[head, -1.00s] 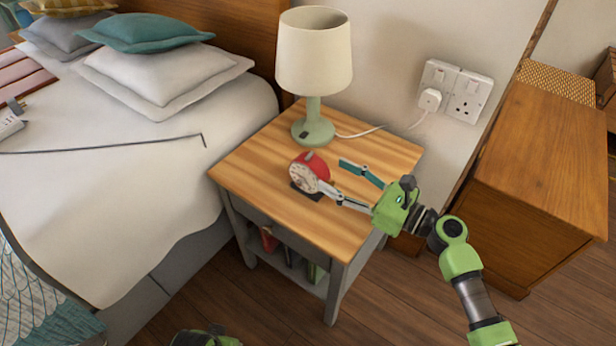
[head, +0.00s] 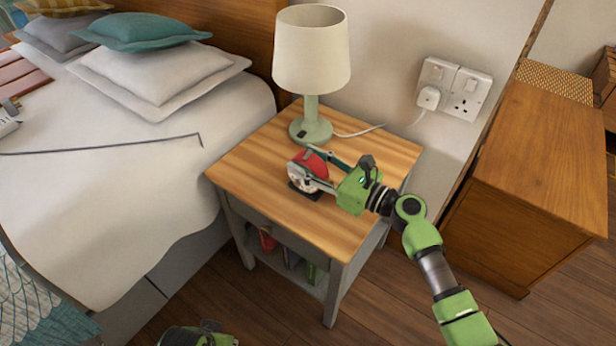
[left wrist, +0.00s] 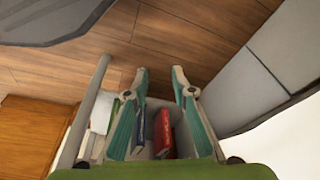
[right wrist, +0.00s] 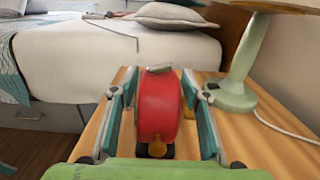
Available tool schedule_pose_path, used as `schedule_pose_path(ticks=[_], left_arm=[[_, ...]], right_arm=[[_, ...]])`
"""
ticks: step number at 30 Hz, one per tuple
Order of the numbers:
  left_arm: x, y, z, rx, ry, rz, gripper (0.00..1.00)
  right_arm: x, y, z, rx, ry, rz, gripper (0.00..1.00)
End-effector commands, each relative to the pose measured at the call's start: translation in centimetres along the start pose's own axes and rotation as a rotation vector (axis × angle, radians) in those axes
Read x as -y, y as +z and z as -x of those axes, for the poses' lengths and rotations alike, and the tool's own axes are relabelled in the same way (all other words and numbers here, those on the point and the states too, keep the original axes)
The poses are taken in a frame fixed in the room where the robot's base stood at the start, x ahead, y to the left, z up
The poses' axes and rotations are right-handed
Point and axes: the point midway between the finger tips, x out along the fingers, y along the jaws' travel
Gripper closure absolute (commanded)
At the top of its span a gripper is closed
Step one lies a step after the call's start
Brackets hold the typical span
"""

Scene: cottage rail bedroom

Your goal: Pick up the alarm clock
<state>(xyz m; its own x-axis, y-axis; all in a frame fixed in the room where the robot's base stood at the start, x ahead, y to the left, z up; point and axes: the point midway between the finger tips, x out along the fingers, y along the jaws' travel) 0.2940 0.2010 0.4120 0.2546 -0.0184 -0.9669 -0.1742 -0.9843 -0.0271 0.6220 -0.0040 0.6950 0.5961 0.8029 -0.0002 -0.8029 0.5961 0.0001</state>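The red alarm clock (head: 309,167) with a pale round face stands on a small dark base on the wooden nightstand (head: 270,200). My right gripper (head: 318,168) reaches it from the right in the head view, one finger on each side. In the right wrist view the clock (right wrist: 159,108) sits between the two spread fingers of my right gripper (right wrist: 160,115), with gaps visible on both sides. My left gripper (left wrist: 160,85) is open and empty in its wrist view, pointing toward the nightstand's lower shelf. In the head view only part of it shows at the bottom edge.
A green table lamp (head: 311,120) stands behind the clock, its white cord (head: 358,132) running right toward the wall sockets. The bed (head: 120,200) is left, a wooden cabinet (head: 535,190) right. Books (left wrist: 163,133) stand on the lower shelf.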

Motion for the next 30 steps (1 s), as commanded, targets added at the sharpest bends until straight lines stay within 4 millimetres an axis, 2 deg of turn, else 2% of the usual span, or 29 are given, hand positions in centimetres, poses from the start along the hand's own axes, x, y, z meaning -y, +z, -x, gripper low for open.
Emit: schedule_pose_path(ticks=[1, 4, 20, 26, 30], left_arm=[[0.0, 0.0, 0.0, 0.000, 0.000, 0.000, 0.76], [0.0, 0.0, 0.0, 0.000, 0.000, 0.000, 0.76], [-0.1, -0.1, -0.1, -0.006, 0.001, -0.001, 0.76], [-0.1, 1.0, -2.6, 0.015, 0.002, -0.003, 0.76], [-0.3, 2.3, -4.8, 0.031, 0.004, -0.005, 0.76]], right_arm=[[0.0, 0.0, 0.0, 0.000, 0.000, 0.000, 0.75], [0.0, 0.0, 0.0, 0.000, 0.000, 0.000, 1.00], [0.0, 0.8, 0.0, 0.004, 0.000, 0.002, 1.00], [0.0, 2.4, 0.0, 0.005, 0.001, 0.002, 1.00], [0.0, 4.2, 0.0, 0.005, 0.001, 0.004, 1.00]])
